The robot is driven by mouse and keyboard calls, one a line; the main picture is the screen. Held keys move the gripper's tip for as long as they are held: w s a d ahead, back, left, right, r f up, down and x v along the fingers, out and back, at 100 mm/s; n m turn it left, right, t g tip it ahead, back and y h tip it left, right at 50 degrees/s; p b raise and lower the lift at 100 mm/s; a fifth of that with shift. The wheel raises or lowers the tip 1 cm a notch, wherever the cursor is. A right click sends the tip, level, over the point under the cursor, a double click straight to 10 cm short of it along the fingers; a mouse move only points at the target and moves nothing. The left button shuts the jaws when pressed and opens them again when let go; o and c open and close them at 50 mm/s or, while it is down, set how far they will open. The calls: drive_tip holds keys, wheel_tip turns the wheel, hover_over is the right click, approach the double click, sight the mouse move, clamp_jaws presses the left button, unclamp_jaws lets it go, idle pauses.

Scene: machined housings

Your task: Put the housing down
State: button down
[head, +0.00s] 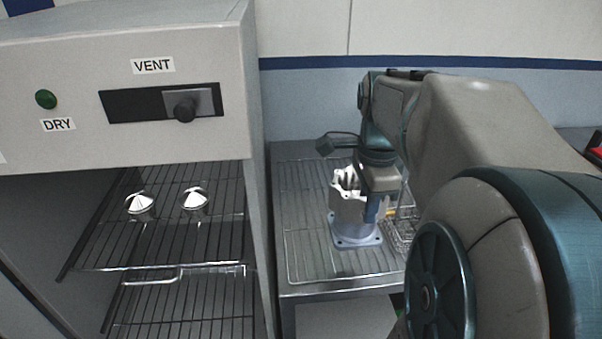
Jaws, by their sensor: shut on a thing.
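The housing (349,207) is a pale grey machined part with a square flanged base and an open, jagged top. It stands upright at the wire rack (302,254) on the metal table, right of the cabinet. Its base looks level with the rack, but I cannot tell whether it touches. My gripper (376,210) comes down from above on the housing's right side and is shut on it. The arm hides part of the gripper and the right edge of the housing.
A drying cabinet (200,51) marked VENT and DRY stands at left. Two small shiny metal parts (141,205) (194,200) sit on its upper wire shelf (150,248). A wire basket (401,232) is close right of the housing. The rack's left part is clear.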

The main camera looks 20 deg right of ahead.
drive_tip(key=w+a+f+p, duration=0.1)
drive_tip(key=w+f+p, duration=0.1)
drive_tip(key=w+f, duration=0.8)
drive_tip(key=shift+w+a+f, duration=0.25)
drive_tip(key=shift+w+a, duration=0.05)
drive_tip(key=shift+w, duration=0.05)
drive_tip(key=shift+f, duration=0.1)
drive_tip(key=shift+f, duration=0.1)
drive_tip(key=c, duration=1.3)
unclamp_jaws()
drive_tip(key=shift+c, duration=0.2)
